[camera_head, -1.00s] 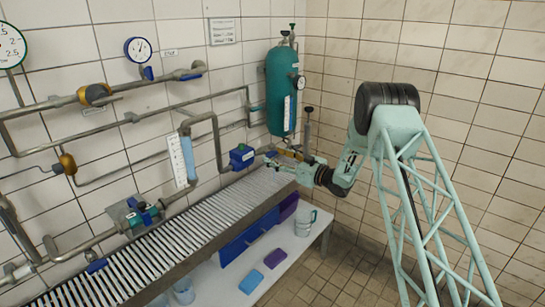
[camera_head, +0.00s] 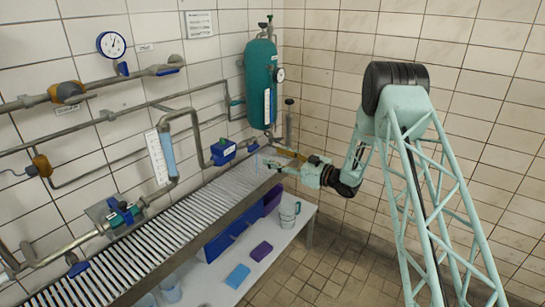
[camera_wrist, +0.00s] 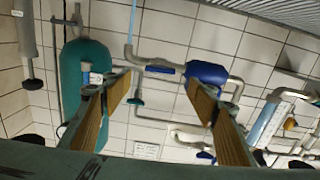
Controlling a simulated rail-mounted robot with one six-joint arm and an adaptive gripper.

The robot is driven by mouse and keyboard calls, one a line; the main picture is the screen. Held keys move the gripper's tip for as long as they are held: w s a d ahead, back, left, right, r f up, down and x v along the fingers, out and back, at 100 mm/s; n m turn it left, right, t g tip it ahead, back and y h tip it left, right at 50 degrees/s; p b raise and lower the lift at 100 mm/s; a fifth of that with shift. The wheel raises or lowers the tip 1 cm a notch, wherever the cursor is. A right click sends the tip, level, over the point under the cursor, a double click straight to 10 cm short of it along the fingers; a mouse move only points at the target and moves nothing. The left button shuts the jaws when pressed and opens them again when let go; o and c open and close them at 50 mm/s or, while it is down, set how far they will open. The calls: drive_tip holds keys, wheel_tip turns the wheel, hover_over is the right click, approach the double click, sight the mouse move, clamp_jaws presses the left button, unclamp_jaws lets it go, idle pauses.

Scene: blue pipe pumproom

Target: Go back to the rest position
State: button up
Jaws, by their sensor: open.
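My gripper (camera_head: 264,161) is extended to the left in the head view, just below the teal tank (camera_head: 262,85) and to the right of the blue valve box (camera_head: 223,152). In the wrist view, which is upside down, the two tan-padded fingers of my gripper (camera_wrist: 157,86) stand wide apart. The gap between them shows only tiled wall and pipework behind, so the gripper is open and holds nothing. The teal tank (camera_wrist: 87,65) appears behind the left finger, and the blue valve box (camera_wrist: 207,73) behind the right finger.
Pipes with valves and a round gauge (camera_head: 111,44) line the left wall. A slatted metal grate (camera_head: 155,232) runs below them. A low white table (camera_head: 255,270) carries a mug (camera_head: 288,214), a blue sponge (camera_head: 238,276) and a purple sponge (camera_head: 261,251). The tiled floor at right is clear.

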drive_tip(key=shift+r, duration=0.1)
idle(0.3)
drive_tip(key=d+r+m+t+h, duration=0.15)
drive_tip(key=d+r+h, duration=0.3)
drive_tip(key=r, duration=0.45)
drive_tip(key=d+r+m+t+h, duration=0.1)
drive_tip(key=d+r+m+h, duration=0.15)
drive_tip(key=d+r, duration=0.55)
drive_tip(key=s+d+r+m+g+h, duration=0.1)
drive_tip(key=s+d+r+h, duration=0.25)
drive_tip(key=s+r, duration=0.4)
drive_tip(key=s+d+r+m+h, duration=0.2)
drive_tip(key=s+d+r+h, duration=0.1)
drive_tip(key=s+d+r, duration=0.4)
drive_tip(key=s+d+m+g+h, duration=0.2)
drive_tip(key=s+m+g, duration=0.3)
drive_tip(key=s, duration=3.8)
drive_tip(key=s+a+f+g, duration=0.1)
drive_tip(key=s, duration=0.8)
drive_tip(key=s+a+f+g, duration=0.2)
drive_tip(key=s, duration=0.7)
drive_tip(key=shift+s+f+y, duration=0.2)
drive_tip(key=shift+s+y, duration=0.15)
